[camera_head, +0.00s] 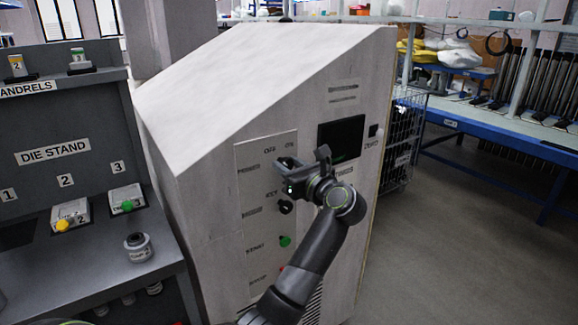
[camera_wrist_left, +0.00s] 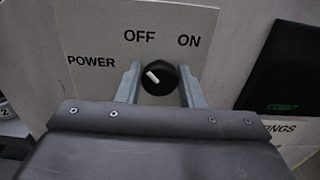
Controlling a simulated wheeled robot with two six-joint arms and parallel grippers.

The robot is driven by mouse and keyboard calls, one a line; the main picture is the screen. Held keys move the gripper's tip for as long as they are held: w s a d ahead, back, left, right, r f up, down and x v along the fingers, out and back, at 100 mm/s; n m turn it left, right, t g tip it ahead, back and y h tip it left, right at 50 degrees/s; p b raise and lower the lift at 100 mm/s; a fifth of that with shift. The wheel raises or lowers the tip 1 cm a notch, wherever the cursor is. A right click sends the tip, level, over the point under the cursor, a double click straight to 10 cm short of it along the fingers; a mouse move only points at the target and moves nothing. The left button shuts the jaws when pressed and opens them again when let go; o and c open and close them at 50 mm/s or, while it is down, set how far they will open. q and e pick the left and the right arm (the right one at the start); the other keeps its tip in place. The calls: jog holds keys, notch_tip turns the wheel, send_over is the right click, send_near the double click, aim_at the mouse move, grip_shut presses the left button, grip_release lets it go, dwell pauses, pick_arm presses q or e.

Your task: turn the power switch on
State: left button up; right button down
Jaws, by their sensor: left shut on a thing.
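The power switch is a round black knob (camera_wrist_left: 160,78) on a pale panel (camera_head: 254,212), beside the word POWER and below OFF and ON. In the left wrist view its white pointer mark leans up and left, toward OFF. My left gripper (camera_head: 286,164) is at the panel's top row, and its two fingers (camera_wrist_left: 159,84) are on either side of the knob, shut on it. In the head view the gripper largely hides the knob. My right gripper is not in view.
Below are another black knob (camera_head: 285,206), a green button (camera_head: 285,241) and a partly hidden red button. A dark screen (camera_head: 341,139) is right of the panel. The grey die stand (camera_head: 100,262) is at left. Open floor lies at right.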

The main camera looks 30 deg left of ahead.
pick_arm(q)
jog(key=shift+r+m+p, duration=0.15)
jog(key=shift+m+p, duration=0.35)
jog(key=shift+p, duration=0.2)
jog(key=m+p, duration=1.4)
jog(key=p, duration=0.1)
jog(key=shift+w+d+p, duration=0.1)
jog(key=shift+w+p, duration=0.1)
jog(key=shift+p, duration=0.1)
jog(key=shift+f+m+p, duration=0.25)
jog(key=shift+m+p, duration=1.25)
jog(key=shift+m, duration=0.1)
jog(key=o, duration=0.9)
jog(key=shift+o, duration=0.2)
jog(key=shift+d+f, duration=0.1)
